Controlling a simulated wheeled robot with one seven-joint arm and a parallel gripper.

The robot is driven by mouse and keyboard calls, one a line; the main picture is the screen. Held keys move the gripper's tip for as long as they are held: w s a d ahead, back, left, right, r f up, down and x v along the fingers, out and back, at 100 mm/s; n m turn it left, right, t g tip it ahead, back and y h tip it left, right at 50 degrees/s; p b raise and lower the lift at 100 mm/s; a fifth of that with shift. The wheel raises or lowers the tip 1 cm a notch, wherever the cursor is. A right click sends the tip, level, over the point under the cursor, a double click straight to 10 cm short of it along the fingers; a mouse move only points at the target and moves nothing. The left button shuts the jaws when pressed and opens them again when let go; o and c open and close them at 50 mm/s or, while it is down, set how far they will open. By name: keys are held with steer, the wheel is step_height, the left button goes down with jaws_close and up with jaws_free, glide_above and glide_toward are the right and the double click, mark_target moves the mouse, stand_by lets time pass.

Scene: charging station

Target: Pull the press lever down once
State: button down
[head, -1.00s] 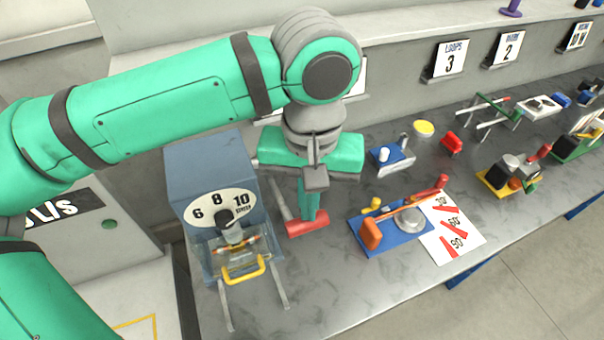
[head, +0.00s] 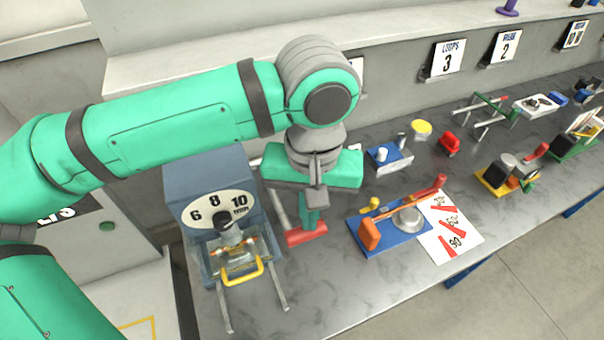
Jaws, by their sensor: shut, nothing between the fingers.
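The press (head: 185,180) is a blue-grey box at the left of the bench, with a dial marked 6, 8 and 10 on its front. Its lever is a grey bar (head: 279,208) along the right side, ending in a red grip (head: 306,235). My gripper (head: 309,223) is shut and points down, its green fingertips at the top of the red grip and seeming to touch it. The grip is not between the fingers. The bar's upper end is partly hidden behind my gripper's body.
A yellow-handled clear part (head: 243,272) and two grey rails stand at the press's front. A blue board (head: 385,240) with an orange lever lies to the right, beside a white angle card (head: 463,240). Bare bench (head: 340,285) lies in front of the lever.

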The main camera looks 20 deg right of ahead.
mark_target(308, 233)
steer(key=shift+f, duration=0.1)
steer(key=shift+s+a+f, duration=0.1)
steer(key=shift+a+f, duration=0.05)
steer(key=shift+f, duration=0.2)
steer(key=shift+s+f, duration=0.1)
steer(key=shift+f, duration=0.9)
steer(key=shift+w+f, duration=0.2)
steer(key=shift+f, duration=0.2)
steer(key=shift+d+f, duration=0.2)
steer(key=shift+f, duration=0.2)
steer(key=shift+a+f, duration=0.2)
steer(key=shift+f, duration=0.15)
steer(key=shift+s, duration=0.15)
